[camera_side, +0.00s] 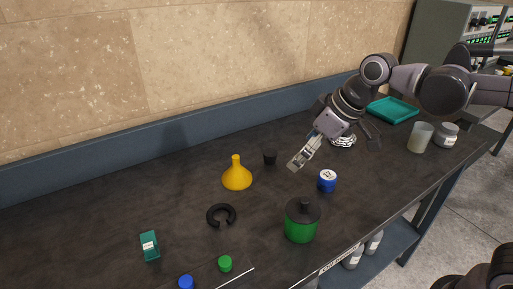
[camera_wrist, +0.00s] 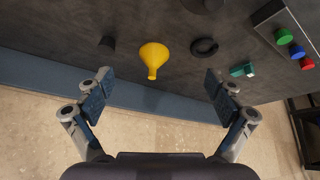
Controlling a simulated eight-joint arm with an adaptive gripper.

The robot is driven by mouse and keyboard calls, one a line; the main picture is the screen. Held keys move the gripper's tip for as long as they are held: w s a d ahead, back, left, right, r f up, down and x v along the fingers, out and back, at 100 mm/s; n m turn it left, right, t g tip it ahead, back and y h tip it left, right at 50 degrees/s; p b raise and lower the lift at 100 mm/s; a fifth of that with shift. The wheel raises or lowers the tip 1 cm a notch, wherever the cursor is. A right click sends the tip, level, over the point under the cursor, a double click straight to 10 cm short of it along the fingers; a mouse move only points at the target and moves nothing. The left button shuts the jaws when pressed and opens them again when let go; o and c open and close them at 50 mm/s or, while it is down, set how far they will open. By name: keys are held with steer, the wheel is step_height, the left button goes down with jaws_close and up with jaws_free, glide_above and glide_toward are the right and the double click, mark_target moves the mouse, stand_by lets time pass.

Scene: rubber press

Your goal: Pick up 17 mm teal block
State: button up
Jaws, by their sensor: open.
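The teal block (camera_side: 150,246) stands at the left of the dark bench in the side view and has a white label on it. It also shows in the wrist view (camera_wrist: 237,72), to the right of and beyond my right finger. My gripper (camera_side: 297,164) is above the middle of the bench, well to the right of the block and apart from it. In the wrist view my gripper (camera_wrist: 158,80) has its two fingers spread wide, with nothing held between them.
A yellow funnel (camera_side: 237,179), a black open ring (camera_side: 210,217) and a small dark cup (camera_side: 270,157) stand between gripper and block. A blue tin (camera_side: 327,180) and a green lidded pot (camera_side: 300,230) are near the front.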

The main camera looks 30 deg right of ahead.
steer(key=w+a+n+g+y, duration=0.1)
steer(key=w+a+n, duration=0.25)
steer(key=a, duration=0.35)
steer(key=w+a+n+g, duration=0.15)
steer(key=w+a, duration=0.25)
steer(key=a, duration=0.4)
steer(key=n+g+y, duration=0.1)
steer(key=n+g, duration=0.1)
steer(key=n, duration=0.4)
glide_toward(147, 238)
steer(key=x, duration=0.2)
steer(key=shift+s+a+f, duration=0.2)
steer(key=shift+s+f, duration=0.05)
steer(key=shift+f, duration=0.1)
steer(key=shift+s+a+x, duration=0.1)
steer(key=shift+s+x, duration=0.05)
steer(key=shift+x, duration=0.7)
steer(key=shift+s+a+x, duration=0.1)
steer(key=shift+s+x, duration=0.05)
steer(key=shift+x, duration=0.75)
steer(key=shift+s+a+x, duration=0.1)
steer(key=shift+s+x, duration=0.05)
steer(key=shift+x, duration=0.7)
steer(key=c, duration=1.4)
